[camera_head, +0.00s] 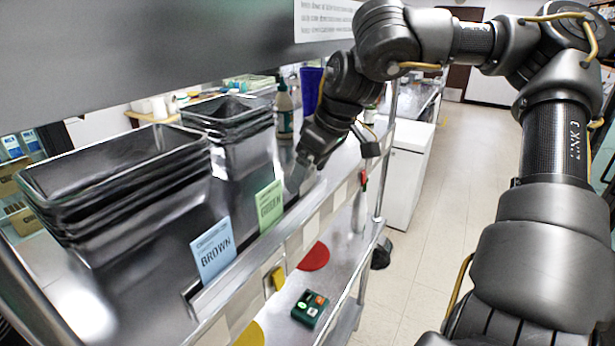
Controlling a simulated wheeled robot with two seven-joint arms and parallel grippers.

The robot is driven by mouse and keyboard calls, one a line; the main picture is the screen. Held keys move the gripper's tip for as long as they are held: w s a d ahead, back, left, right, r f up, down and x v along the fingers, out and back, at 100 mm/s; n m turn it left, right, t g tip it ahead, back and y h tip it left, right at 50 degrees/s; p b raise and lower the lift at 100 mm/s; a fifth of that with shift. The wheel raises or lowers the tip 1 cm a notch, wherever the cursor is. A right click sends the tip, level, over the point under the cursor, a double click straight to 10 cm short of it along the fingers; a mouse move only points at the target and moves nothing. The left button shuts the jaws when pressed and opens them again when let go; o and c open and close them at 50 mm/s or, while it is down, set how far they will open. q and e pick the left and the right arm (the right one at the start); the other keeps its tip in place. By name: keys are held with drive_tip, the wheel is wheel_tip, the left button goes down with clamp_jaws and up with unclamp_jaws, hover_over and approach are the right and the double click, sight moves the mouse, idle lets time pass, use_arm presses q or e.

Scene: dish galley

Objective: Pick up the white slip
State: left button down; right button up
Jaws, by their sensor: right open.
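Pale, whitish pieces (311,229) sit along the front rail of the upper steel shelf, right of the green card. I cannot tell for certain which one is the white slip. A blue card marked BROWN (213,250) and a green card marked GREEN (269,206) stand upright on the same rail. My right gripper (302,174) is open, low over the shelf just behind the rail and to the right of the green card. Its fingertips are small and partly blurred against the steel, and I see nothing held. My left gripper is not in view.
Stacked dark metal bins (110,185) and a second stack (232,135) fill the shelf at left. A bottle (284,112) stands behind my gripper. The lower shelf holds a red disc (314,256) and a green button box (310,309). The floor at right is clear.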

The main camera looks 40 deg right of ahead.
drive_tip(key=c, duration=1.3)
drive_tip(key=shift+o, duration=0.2)
drive_tip(key=shift+r, duration=0.1)
drive_tip(key=shift+w+r+b, duration=0.1)
drive_tip(key=shift+r+b, duration=0.2)
drive_tip(key=shift+r, duration=0.2)
drive_tip(key=shift+s+a+r+b, duration=1.25)
drive_tip(key=shift+s+r+b, duration=0.25)
drive_tip(key=shift+s+b, duration=0.45)
drive_tip(key=shift+s+a+r+b, duration=1.3)
drive_tip(key=shift+s+r+b, duration=0.2)
drive_tip(key=shift+s+b, duration=0.4)
drive_tip(key=shift+s+a+r+b, duration=1.25)
drive_tip(key=shift+s+r+b, duration=0.4)
drive_tip(key=shift+s, duration=0.45)
